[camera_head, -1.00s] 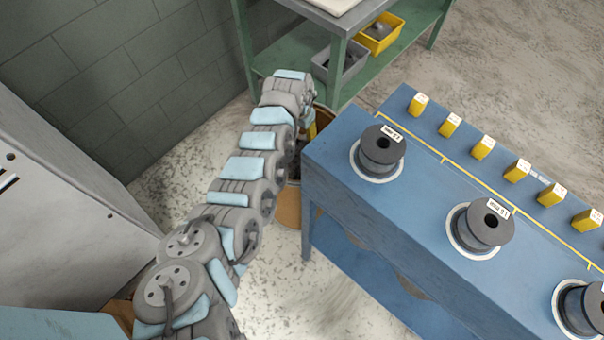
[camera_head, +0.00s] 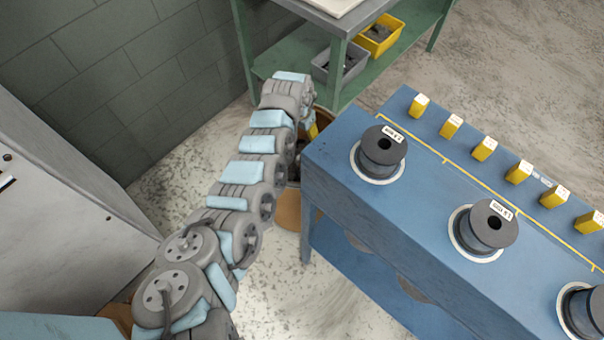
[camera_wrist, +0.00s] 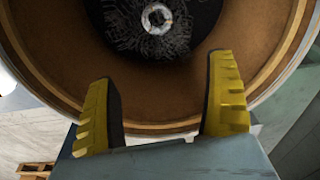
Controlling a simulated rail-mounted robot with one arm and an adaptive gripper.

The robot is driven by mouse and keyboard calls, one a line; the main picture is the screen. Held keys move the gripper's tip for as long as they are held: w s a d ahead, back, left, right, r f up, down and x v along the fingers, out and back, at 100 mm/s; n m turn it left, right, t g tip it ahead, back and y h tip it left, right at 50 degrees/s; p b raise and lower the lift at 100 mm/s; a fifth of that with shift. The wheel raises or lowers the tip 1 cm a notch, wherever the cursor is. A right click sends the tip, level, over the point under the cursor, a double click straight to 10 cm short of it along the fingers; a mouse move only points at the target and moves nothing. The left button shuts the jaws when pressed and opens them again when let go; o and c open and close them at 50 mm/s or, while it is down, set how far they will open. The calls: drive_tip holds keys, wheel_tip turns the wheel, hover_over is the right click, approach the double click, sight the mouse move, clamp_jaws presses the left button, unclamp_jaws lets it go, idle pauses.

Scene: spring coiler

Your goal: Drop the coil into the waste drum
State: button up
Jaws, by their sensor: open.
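The waste drum (camera_head: 287,212) is brown and stands behind my arm, beside the blue bench, in the head view. In the wrist view its round rim (camera_wrist: 296,70) and brown inner wall fill much of the picture. A small pale silvery ring, seemingly the coil (camera_wrist: 157,17), lies over thin tangled wire on the drum's dark bottom. My gripper (camera_wrist: 162,75) has two yellow ribbed fingers, spread wide with nothing between them, over the drum's near side. In the head view my arm hides most of the gripper and the drum's mouth.
The blue bench (camera_head: 345,205) is right of the drum, close to my arm. It carries dark spools (camera_head: 383,146) and several yellow blocks (camera_head: 484,148). A green shelf (camera_head: 333,70) with a grey bin (camera_head: 338,62) and a yellow bin (camera_head: 379,38) stands behind. A grey cabinet (camera_head: 60,230) is at left.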

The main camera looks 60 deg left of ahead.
wheel_tip(320, 180, up, 7)
drive_tip(key=shift+s+d, duration=0.25)
drive_tip(key=shift+s, duration=0.15)
idle(0.4)
idle(0.5)
